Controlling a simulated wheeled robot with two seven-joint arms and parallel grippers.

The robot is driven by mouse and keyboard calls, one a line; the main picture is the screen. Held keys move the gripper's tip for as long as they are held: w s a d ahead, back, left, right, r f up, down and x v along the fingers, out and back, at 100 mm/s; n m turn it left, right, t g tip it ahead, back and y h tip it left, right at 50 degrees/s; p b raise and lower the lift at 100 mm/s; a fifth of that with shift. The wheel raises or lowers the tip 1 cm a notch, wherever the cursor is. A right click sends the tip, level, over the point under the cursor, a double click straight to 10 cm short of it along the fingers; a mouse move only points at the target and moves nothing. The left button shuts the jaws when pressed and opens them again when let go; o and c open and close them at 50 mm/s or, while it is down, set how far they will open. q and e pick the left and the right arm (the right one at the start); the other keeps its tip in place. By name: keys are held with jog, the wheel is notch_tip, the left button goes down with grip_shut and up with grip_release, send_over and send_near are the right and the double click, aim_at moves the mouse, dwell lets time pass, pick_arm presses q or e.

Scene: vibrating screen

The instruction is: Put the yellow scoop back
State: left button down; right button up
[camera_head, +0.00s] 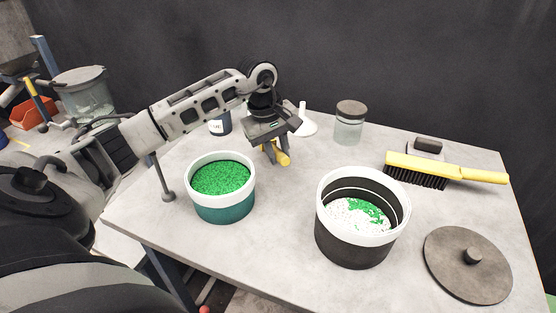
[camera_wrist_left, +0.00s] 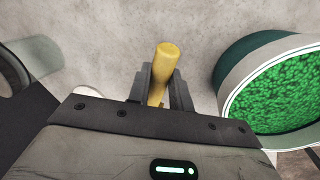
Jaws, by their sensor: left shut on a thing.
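My left gripper (camera_head: 276,157) is over the back middle of the table and shut on the yellow scoop (camera_head: 283,158). In the left wrist view the scoop's yellow handle (camera_wrist_left: 164,62) stands out between the two fingers (camera_wrist_left: 163,92). The rest of the scoop is hidden by the gripper. The scoop is close to the table top, but I cannot tell whether it touches it. My right gripper does not show.
A teal bucket of green granules (camera_head: 222,211) stands in front of the gripper. A dark bucket with white and green granules (camera_head: 352,252) is to the right.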

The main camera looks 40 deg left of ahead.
pick_arm(q)
jog(key=shift+w+a+f, duration=0.15)
jog(key=shift+w+f, duration=0.05)
jog(key=shift+f, duration=0.4)
jog(key=shift+s+p+x, duration=0.2)
jog(key=shift+p+x, duration=0.15)
jog(key=shift+x, duration=0.8)
jog(key=shift+a+f, duration=0.15)
jog(key=shift+f, duration=0.2)
jog(key=c, duration=1.3)
grip_release()
jog(key=shift+o, duration=0.2)
jog(key=shift+r, duration=0.3)
jog(key=v, duration=1.1)
jog(key=shift+r+b, duration=0.4)
